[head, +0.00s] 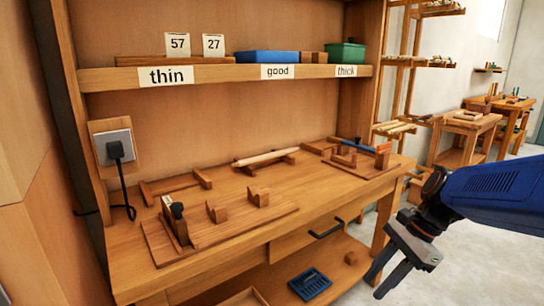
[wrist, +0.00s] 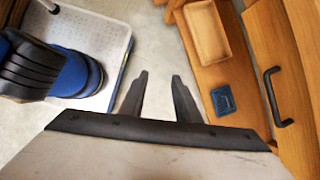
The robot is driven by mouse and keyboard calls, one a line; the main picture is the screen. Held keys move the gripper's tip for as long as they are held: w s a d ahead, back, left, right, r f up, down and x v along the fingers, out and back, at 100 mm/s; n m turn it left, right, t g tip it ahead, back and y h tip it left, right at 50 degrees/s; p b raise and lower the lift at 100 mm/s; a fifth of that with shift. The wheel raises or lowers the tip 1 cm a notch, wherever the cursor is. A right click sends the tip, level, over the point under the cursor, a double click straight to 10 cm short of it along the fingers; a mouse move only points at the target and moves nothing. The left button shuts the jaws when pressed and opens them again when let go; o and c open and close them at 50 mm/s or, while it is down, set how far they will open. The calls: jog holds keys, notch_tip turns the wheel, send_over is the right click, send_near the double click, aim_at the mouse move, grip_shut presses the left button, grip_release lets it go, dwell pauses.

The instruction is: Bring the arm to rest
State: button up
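My gripper (head: 388,274) hangs from my blue arm at the right of the head view, in front of the bench's right end and pointing down. In the wrist view my gripper (wrist: 158,90) has its two dark fingers apart, with only pale floor between them. It is open and empty and touches nothing that I can see. The wooden bench (head: 240,236) stands to its left in the head view.
The bench carries wooden jigs (head: 220,226) and a pale rod (head: 265,158). Its lower shelf holds a blue tray (head: 310,284), also in the wrist view (wrist: 223,101). A drawer handle (head: 326,229) sticks out. Bare floor (head: 440,254) lies right of the bench.

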jog(key=s+d+n+t+h, duration=0.2)
jog(key=s+n, duration=0.3)
jog(key=n, duration=0.3)
jog(key=s+d+n+t+h, duration=0.2)
jog(key=s+n, duration=0.3)
jog(key=n, duration=0.3)
jog(key=shift+s+r+t+h, duration=0.15)
jog(key=shift+r+t+h, duration=0.3)
jog(key=shift+h, duration=0.35)
jog(key=shift+f, duration=0.1)
